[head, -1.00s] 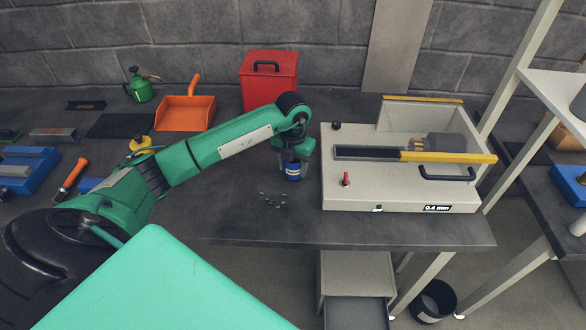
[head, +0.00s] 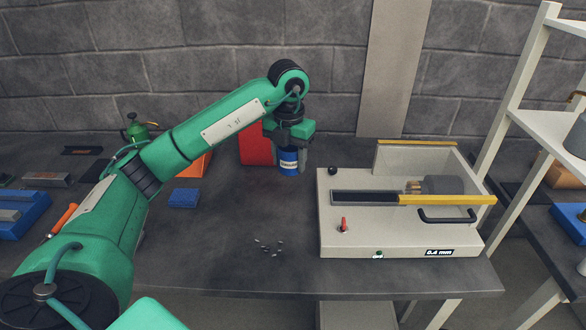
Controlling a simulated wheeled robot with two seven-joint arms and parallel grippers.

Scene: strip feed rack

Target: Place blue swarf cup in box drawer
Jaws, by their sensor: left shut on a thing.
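The blue swarf cup (head: 289,162) is a small blue cylinder with a pale label band. My left gripper (head: 289,148) is shut on it from above and holds it upright, left of the white machine. I cannot tell how far it is above the bench. A pale box-shaped unit (head: 350,308) shows under the bench's front edge, mostly cut off by the frame; whether it is the box drawer is not clear. My right gripper is not in view.
The white machine (head: 400,240) with a yellow-edged guard stands on the bench's right. Small metal chips (head: 268,246) lie on the bench (head: 225,235). A red box (head: 254,150) is behind my arm. A blue block (head: 184,198) lies left. A white rack (head: 505,100) stands right.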

